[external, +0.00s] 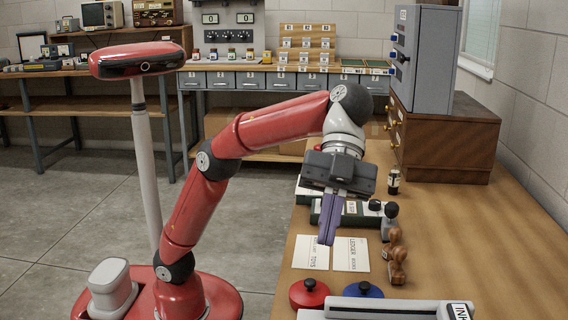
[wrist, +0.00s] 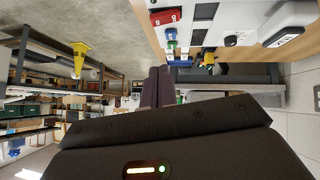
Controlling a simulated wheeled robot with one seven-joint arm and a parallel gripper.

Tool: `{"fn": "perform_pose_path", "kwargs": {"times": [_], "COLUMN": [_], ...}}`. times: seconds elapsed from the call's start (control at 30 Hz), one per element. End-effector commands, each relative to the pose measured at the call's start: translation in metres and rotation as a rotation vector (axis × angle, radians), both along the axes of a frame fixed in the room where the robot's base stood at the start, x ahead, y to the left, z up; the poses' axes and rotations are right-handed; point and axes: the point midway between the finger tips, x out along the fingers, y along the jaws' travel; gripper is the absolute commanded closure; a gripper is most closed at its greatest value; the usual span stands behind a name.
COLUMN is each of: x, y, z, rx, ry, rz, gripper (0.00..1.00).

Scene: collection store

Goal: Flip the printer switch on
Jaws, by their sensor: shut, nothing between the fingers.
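My gripper (external: 326,241) hangs over the near left side of the wooden table, its purple fingers together, pointing down and empty. In the wrist view the fingers (wrist: 158,70) show side by side. I cannot pick out a printer or its switch with certainty. A white, rounded device with a dark panel (wrist: 290,24) is cut off at the upper right of the wrist view, on the table; I cannot tell what it is. The fingers are apart from it.
The table (external: 480,250) holds two paper cards (external: 350,254), wooden-handled stamps (external: 397,262), a red round-knobbed item (external: 309,293), a blue one (external: 362,290) and a small dark bottle (external: 393,181). A grey cabinet (external: 425,60) stands on a wooden drawer unit (external: 445,140) behind. The table's right side is clear.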

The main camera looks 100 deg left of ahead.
Motion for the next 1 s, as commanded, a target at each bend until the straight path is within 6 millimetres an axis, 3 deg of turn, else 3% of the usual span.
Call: {"fn": "perform_pose_path", "kwargs": {"times": [0.5, 0.7, 1.0], "x": [-0.015, -0.019, -0.021], "y": [-0.069, -0.067, -0.067], "z": [-0.073, -0.098, -0.105], "rx": [0.003, 0.001, 0.000], "ry": [0.001, 0.001, -0.001], "rz": [-0.002, 0.001, 0.000], "gripper": [1.00, 1.00, 1.00]}}
